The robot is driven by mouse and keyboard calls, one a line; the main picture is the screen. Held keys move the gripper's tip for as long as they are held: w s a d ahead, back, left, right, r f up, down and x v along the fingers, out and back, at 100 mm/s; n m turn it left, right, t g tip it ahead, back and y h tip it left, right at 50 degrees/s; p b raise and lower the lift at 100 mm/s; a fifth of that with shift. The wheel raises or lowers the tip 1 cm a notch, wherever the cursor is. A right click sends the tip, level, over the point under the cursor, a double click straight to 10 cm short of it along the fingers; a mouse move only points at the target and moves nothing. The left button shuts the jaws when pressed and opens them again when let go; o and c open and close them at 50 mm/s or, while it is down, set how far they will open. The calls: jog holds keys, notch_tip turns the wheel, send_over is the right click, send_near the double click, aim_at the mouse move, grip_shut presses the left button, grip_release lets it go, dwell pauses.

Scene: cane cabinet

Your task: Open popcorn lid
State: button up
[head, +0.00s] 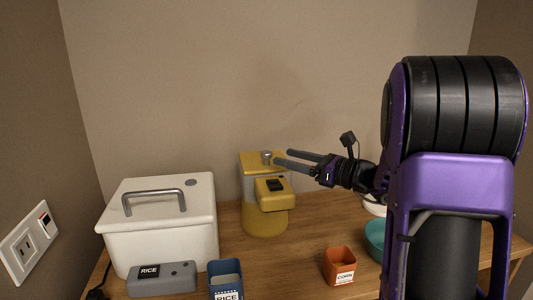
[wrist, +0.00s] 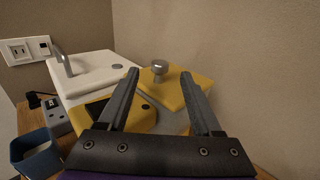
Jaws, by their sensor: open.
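The popcorn machine (head: 265,222) is yellow with a grey upper body and stands on the wooden counter. Its flat yellow lid (wrist: 184,92) lies on top and looks closed. A silver knob (wrist: 160,68) stands up from the lid; it also shows in the head view (head: 267,157). My gripper (head: 275,157) reaches in from the right at the height of the lid. In the wrist view my gripper (wrist: 161,78) is open, with the knob beyond and between its fingertips. Nothing is held. Whether a finger touches the lid or knob, I cannot tell.
A white rice cooker (head: 160,230) with a grey handle stands at the left. In front are a grey RICE box (head: 170,280), a blue RICE cup (head: 226,280) and an orange CORN cup (head: 340,266). A teal bowl (head: 375,240) is partly hidden by my arm. A wall stands behind.

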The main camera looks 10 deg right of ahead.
aim_at(271, 153)
jog(key=x, duration=0.7)
jog(key=shift+w+a, duration=0.1)
jog(key=shift+w, duration=0.1)
grip_shut()
jog(key=shift+f, duration=0.1)
dwell(1.0)
